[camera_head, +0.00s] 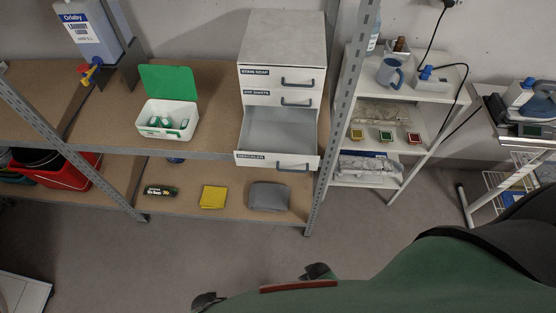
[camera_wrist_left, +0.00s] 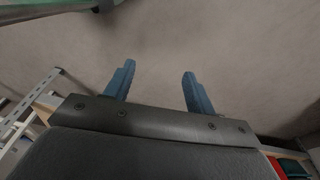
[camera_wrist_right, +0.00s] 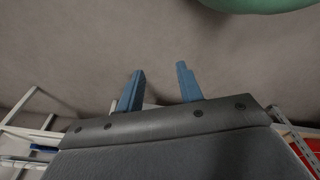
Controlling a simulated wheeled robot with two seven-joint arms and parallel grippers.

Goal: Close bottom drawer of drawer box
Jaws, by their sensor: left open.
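The white drawer box (camera_head: 281,45) stands on the upper wooden shelf in the head view. Its bottom drawer (camera_head: 279,140), labelled at the front left and fitted with a dark handle (camera_head: 293,169), is pulled out and looks empty. The two drawers above it are shut. My left gripper (camera_wrist_left: 158,88) shows in the left wrist view with its blue fingers apart and nothing between them. My right gripper (camera_wrist_right: 160,88) shows in the right wrist view, its blue fingers also apart and empty. Neither gripper is clearly seen in the head view, and neither touches the drawer box.
A white box with a green lid (camera_head: 168,115) stands left of the drawer box. A grey rack post (camera_head: 341,110) rises just right of it. A yellow cloth (camera_head: 213,196) and grey cloth (camera_head: 268,196) lie on the lower shelf. The floor in front is clear.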

